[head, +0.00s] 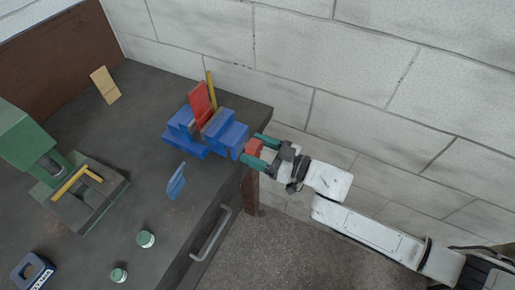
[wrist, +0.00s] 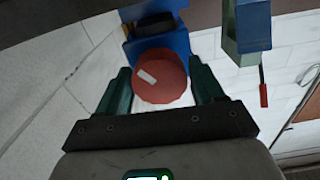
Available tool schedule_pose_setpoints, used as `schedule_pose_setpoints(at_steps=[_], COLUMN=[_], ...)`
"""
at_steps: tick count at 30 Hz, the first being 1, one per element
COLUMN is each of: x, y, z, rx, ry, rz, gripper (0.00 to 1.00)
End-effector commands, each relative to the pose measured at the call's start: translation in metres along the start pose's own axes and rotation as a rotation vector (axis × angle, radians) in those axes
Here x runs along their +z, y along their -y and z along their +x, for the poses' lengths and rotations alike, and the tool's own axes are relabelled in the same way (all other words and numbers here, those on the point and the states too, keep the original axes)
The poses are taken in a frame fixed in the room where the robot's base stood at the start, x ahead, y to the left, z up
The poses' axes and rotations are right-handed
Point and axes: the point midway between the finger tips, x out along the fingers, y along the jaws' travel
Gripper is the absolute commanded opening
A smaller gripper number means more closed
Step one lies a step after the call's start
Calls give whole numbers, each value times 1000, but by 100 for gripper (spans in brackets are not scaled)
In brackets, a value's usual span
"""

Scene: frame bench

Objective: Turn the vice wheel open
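The blue vice (head: 226,130) stands at the bench's right corner, with a red block (head: 200,102) upright in its jaws. Its red wheel (head: 254,147) is on the side facing my arm. In the wrist view the wheel (wrist: 160,80) is round with a white mark (wrist: 147,76) that slants down to the right. My gripper (head: 259,150) has its green fingers on both sides of the wheel. In the wrist view my gripper (wrist: 161,85) frames the wheel closely; whether both fingers press on it I cannot tell.
A yellow stick (head: 211,90) stands by the vice. A drawer handle (head: 212,235) juts from the bench front. The floor is clear.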

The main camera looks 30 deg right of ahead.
Motion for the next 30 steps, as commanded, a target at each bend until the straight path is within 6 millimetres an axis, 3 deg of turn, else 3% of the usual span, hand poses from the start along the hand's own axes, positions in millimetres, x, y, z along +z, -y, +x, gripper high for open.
schedule_pose_setpoints(at_steps=[12,17,24,30], x=[0,1,1,-1], y=[0,0,0,1], z=[0,0,0,0], rx=[0,0,1,1], ry=[0,-1,-3,-4], rz=[0,-52,-325,-434], gripper=[27,26,26,26])
